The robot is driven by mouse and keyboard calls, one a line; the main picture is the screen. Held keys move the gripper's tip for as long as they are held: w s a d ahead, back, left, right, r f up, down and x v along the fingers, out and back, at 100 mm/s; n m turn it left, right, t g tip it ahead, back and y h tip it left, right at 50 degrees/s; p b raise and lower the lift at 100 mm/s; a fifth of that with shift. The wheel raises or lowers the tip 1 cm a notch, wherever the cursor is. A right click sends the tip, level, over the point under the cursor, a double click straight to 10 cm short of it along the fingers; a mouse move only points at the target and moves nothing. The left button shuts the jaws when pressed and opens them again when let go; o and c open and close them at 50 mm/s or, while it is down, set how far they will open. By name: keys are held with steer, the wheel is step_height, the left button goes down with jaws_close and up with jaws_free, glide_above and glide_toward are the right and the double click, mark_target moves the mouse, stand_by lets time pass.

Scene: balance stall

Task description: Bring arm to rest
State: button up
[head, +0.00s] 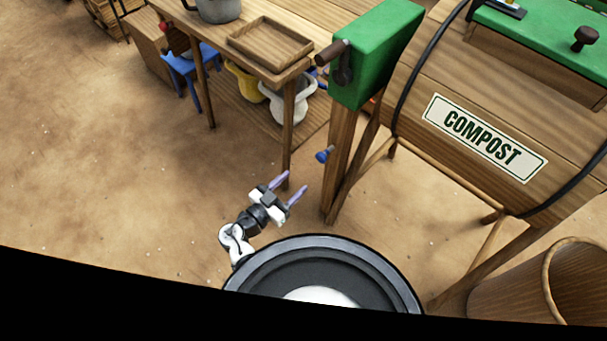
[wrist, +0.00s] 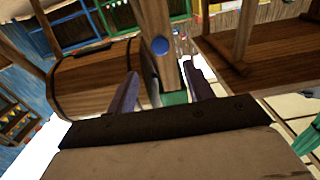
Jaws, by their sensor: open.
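My gripper (head: 288,190) is open and empty in the head view, held out a short way in front of my base. Its two purple-grey fingers stand apart, and they also show in the wrist view (wrist: 163,92) with nothing between them but the background. Ahead of the fingers is the wooden leg of the compost tumbler (head: 342,160), with a blue knob (head: 324,155) on it. The fingers look apart from the leg and from the table leg. The knob also shows in the wrist view (wrist: 160,46).
The wooden compost barrel (head: 485,135) stands to the right, with a green crank housing (head: 372,50). A wooden table (head: 215,35) at the top holds a tray (head: 270,45) and a grey pot. Open ground lies to the left.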

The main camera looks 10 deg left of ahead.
steer(key=shift+v, duration=0.8)
